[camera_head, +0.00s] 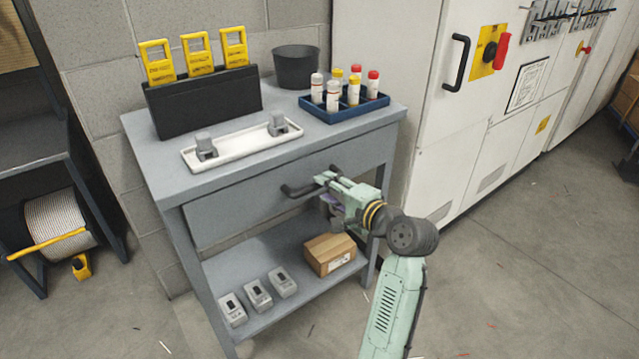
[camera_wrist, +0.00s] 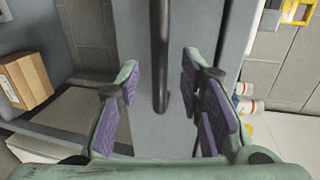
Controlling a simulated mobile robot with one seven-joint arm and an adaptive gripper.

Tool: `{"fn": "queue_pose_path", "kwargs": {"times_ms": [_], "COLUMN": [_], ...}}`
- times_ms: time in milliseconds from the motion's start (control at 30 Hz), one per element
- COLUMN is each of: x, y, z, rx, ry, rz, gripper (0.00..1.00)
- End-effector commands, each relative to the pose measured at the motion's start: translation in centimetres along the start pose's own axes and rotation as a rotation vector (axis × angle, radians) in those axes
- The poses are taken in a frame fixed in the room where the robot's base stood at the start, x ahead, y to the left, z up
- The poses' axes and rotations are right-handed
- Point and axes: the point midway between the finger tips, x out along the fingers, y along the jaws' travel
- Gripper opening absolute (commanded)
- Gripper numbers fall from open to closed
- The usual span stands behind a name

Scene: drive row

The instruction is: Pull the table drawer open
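The grey table (camera_head: 160,180) has one drawer (camera_head: 240,212) under its top, and the drawer front looks flush with the frame. A dark bar handle (camera_head: 300,189) runs across the drawer front. My gripper (camera_head: 322,182) is at the right part of the handle. In the wrist view the handle (camera_wrist: 160,60) comes down between the two purple-padded fingers of my gripper (camera_wrist: 160,95), with a clear gap on both sides. The fingers are open and do not touch it.
On the tabletop are a black holder (camera_head: 205,103) with yellow tags, a white tray (camera_head: 240,146), a blue tray (camera_head: 345,113) of bottles and a dark bin (camera_head: 296,67). The lower shelf holds a cardboard box (camera_head: 330,255) and grey devices (camera_head: 257,294). A white cabinet (camera_head: 430,140) stands right.

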Motion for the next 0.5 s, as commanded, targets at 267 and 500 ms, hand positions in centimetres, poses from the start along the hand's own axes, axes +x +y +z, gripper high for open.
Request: {"fn": "queue_pose_path", "kwargs": {"times_ms": [267, 500], "x": [3.6, 4.1], "y": [0.0, 0.0], "z": [0.0, 0.0], "rx": [0.000, -0.001], "ry": [0.000, 0.002], "rz": [0.000, 0.001], "gripper": [0.35, 0.35]}}
